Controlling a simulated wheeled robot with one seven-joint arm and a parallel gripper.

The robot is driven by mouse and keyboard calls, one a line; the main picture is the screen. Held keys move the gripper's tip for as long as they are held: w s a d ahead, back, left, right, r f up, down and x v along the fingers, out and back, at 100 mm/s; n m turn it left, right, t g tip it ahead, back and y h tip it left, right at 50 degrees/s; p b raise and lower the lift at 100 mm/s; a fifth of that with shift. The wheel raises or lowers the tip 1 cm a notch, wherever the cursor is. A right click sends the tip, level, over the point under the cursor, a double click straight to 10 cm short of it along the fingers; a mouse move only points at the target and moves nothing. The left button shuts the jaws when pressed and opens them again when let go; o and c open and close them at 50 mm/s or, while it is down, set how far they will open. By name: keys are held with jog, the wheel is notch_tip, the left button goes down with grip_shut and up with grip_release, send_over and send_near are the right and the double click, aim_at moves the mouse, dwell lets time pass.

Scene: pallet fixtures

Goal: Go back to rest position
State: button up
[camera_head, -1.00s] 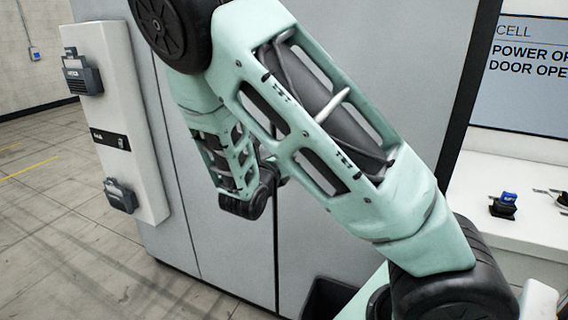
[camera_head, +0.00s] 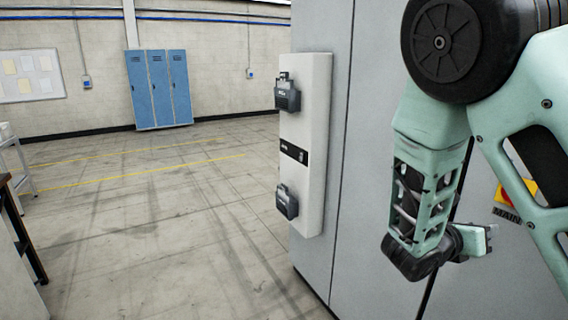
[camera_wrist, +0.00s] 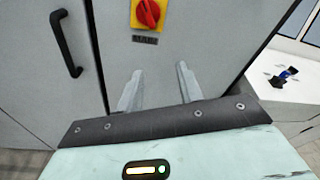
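My gripper (camera_wrist: 158,88) shows in the wrist view with its two grey fingers apart and nothing between them. It points toward the grey cabinet front, below a red rotary switch (camera_wrist: 149,13) on a yellow plate. In the head view my gripper (camera_head: 490,240) is small at the end of the mint-green arm, in front of the grey cabinet (camera_head: 335,250). The arm is bent, with its upper links filling the right side of the picture.
A white panel (camera_head: 317,150) with two dark devices (camera_head: 287,93) is fixed to the cabinet's side. Blue lockers (camera_head: 160,88) stand at the far wall. A dark-edged table (camera_head: 22,235) is at the left. The tiled floor between is clear. A white counter (camera_wrist: 283,95) holds small dark and blue items.

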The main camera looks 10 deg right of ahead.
jog(key=s+a+f+m+g+y+b, duration=0.2)
jog(key=s+a+f+m+g+y, duration=0.15)
jog(key=s+a+m+y, duration=0.5)
jog(key=s+a+f+m+g+y+b, duration=0.25)
jog(key=s+a+f+m, duration=0.35)
jog(key=a, duration=0.5)
jog(key=s+a+r+m+y, duration=0.1)
jog(key=s+a+m+y, duration=0.1)
jog(key=a, duration=0.3)
jog(key=s+a+r+m+t+y, duration=0.1)
jog(key=s+a+r+m+y, duration=0.1)
jog(key=s+a, duration=0.3)
jog(key=shift+a+y, duration=0.75)
jog(key=shift+y, duration=0.05)
jog(key=shift+w, duration=0.1)
